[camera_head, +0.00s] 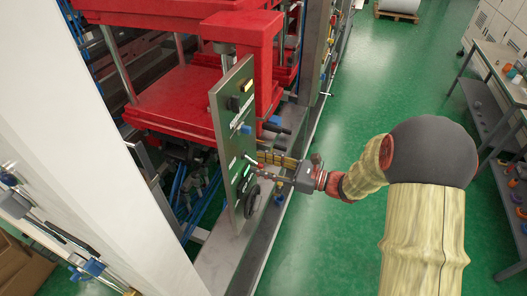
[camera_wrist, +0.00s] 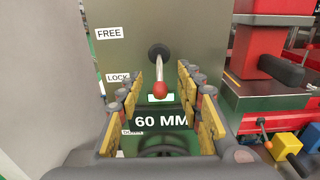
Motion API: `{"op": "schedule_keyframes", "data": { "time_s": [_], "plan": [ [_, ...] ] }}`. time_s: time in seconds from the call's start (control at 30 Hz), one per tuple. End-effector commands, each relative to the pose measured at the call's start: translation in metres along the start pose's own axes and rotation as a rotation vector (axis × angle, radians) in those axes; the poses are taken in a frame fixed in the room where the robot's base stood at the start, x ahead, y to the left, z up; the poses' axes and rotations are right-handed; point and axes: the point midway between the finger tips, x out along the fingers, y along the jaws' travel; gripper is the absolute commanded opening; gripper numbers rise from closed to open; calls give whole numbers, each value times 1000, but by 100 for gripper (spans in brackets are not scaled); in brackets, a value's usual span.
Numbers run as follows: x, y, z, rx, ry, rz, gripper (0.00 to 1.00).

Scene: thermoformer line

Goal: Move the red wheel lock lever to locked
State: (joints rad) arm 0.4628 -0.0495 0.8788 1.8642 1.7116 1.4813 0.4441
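The wheel lock lever (camera_wrist: 159,68) has a metal shaft and a red ball knob, and sits on a grey-green panel (camera_wrist: 190,30) in the wrist view. Its shaft runs from a dark round pivot down to the knob, which appears a little lower than the LOCK label (camera_wrist: 118,78). The FREE label (camera_wrist: 109,33) is higher up, left of the pivot. My gripper (camera_wrist: 160,74) is open, with one yellow-padded finger on each side of the lever. I see gaps between the fingers and the knob. In the head view my gripper (camera_head: 266,172) is at the panel's face.
Below the knob are a display (camera_wrist: 162,121) reading 60 MM and a dark handwheel (camera_wrist: 162,148), partly hidden. Red machine parts (camera_wrist: 262,55) stand right of the panel. A workbench (camera_head: 497,70) stands far right. Green floor (camera_head: 350,90) between is clear.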

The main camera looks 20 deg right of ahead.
Motion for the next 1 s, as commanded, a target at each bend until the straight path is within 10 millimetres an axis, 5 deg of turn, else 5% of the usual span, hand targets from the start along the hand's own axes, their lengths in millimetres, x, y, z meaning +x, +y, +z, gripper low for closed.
{"op": "schedule_keyframes", "data": {
  "time_s": [0.27,1.0],
  "plan": [
    [-4,-1,1,0,0,-1,36],
    [-68,-1,1,0,-1,-2,36]
  ]
}}
